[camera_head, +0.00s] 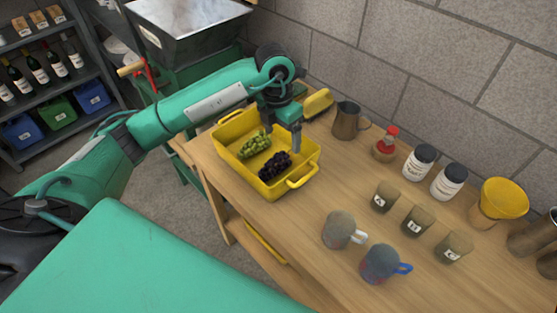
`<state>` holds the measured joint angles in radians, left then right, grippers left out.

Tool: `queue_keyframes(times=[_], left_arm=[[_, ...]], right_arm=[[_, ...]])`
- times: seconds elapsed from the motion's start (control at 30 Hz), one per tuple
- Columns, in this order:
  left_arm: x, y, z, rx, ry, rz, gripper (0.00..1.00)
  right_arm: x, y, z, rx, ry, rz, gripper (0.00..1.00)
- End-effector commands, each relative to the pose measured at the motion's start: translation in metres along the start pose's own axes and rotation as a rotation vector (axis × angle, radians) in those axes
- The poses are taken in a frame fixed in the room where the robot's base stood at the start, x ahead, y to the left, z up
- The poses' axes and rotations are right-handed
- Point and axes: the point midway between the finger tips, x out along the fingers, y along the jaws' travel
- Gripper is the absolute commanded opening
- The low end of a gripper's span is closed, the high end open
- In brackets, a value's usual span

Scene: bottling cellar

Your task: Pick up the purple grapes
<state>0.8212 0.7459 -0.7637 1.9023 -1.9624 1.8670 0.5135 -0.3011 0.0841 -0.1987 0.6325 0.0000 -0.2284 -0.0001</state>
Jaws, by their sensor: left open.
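The purple grapes (274,166) lie in the right part of a yellow tray (295,187) on the wooden table. A bunch of green grapes (255,145) lies beside them in the same tray, further left. My left gripper (283,141) points down over the tray, near the back of the purple grapes. It is open with nothing visible between its fingers. The picture does not show clearly whether a finger touches the tray or the fruit. My right gripper is not in view.
A metal jug (347,121), a red-capped bottle (385,143), white jars (418,162) and a yellow funnel (499,200) stand along the wall. Mugs (339,229) and small labelled cups (384,197) stand to the right of the tray. Bare tabletop lies just right of the tray.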

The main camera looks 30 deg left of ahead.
Motion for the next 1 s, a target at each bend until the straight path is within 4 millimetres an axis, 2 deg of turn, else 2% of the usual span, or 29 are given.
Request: queue_keyframes(times=[0.03, 0.17, 0.5, 0.83, 1.0], left_arm=[[-0.004, 0.01, -0.001, -0.015, 0.014, 0.039, 0.82], [-0.001, 0.022, -0.005, -0.034, 0.038, 0.084, 0.82], [0.061, 0.026, -0.008, -0.033, 0.041, 0.083, 0.82], [0.088, 0.028, -0.009, -0.033, 0.039, 0.082, 0.82], [0.114, 0.03, -0.01, -0.033, 0.039, 0.082, 0.82]], right_arm=[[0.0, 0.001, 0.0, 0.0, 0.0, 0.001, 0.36], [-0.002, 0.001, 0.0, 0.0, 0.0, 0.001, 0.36], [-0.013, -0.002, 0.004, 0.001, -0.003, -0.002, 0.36], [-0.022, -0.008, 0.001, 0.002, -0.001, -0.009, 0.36], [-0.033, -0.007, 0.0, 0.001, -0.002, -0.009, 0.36]])
